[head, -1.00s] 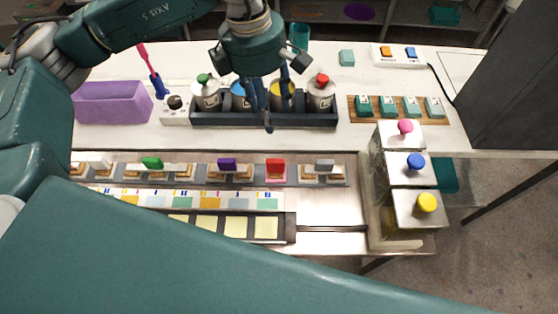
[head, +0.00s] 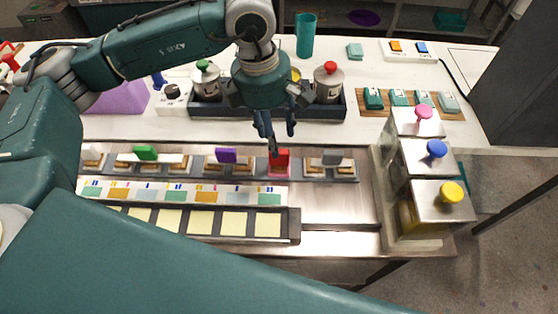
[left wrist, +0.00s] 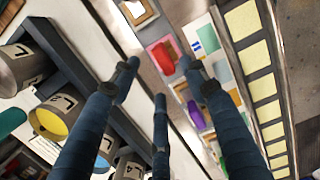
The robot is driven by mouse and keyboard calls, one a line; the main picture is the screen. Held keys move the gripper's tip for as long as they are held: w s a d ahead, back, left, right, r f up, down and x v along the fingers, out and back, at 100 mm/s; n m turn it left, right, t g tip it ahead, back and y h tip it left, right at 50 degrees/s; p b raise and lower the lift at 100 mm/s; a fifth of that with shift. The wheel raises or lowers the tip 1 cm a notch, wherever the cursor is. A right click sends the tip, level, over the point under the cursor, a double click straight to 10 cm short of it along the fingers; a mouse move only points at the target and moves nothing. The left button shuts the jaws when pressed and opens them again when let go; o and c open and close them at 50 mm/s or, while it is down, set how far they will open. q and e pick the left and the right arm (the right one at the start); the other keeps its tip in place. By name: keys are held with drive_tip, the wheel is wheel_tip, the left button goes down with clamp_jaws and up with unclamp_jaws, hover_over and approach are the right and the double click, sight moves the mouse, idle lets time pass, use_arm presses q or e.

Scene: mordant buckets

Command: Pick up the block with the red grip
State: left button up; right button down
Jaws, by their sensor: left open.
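The block with the red grip (head: 282,159) sits in the row of blocks on the front rail, on a pink-red patch. My left gripper (head: 276,138) is open and empty, its fingers pointing down just above and behind the red grip and overlapping it in the picture. In the left wrist view, the red grip (left wrist: 164,60) shows between the tips of the open fingers (left wrist: 161,75). I cannot tell whether a fingertip touches it. My right gripper is not in view.
Close by in the row stand blocks with purple (head: 226,155), green (head: 145,152) and grey (head: 332,157) grips. Behind is a dark rack (head: 215,109) of buckets. In front lies a tray of yellow squares (head: 233,223). Metal boxes with coloured knobs (head: 452,192) stand at right.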

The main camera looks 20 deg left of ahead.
sight(279, 160)
use_arm(q)
drive_tip(key=shift+d+f, duration=0.1)
drive_tip(key=shift+f, duration=0.75)
drive_tip(key=f+p, duration=0.2)
drive_tip(key=f, duration=0.1)
drive_tip(key=f+p, duration=0.1)
drive_tip(key=shift+d+f, duration=0.35)
drive_tip(key=shift+f, duration=0.35)
drive_tip(key=shift+r, duration=0.1)
clamp_jaws()
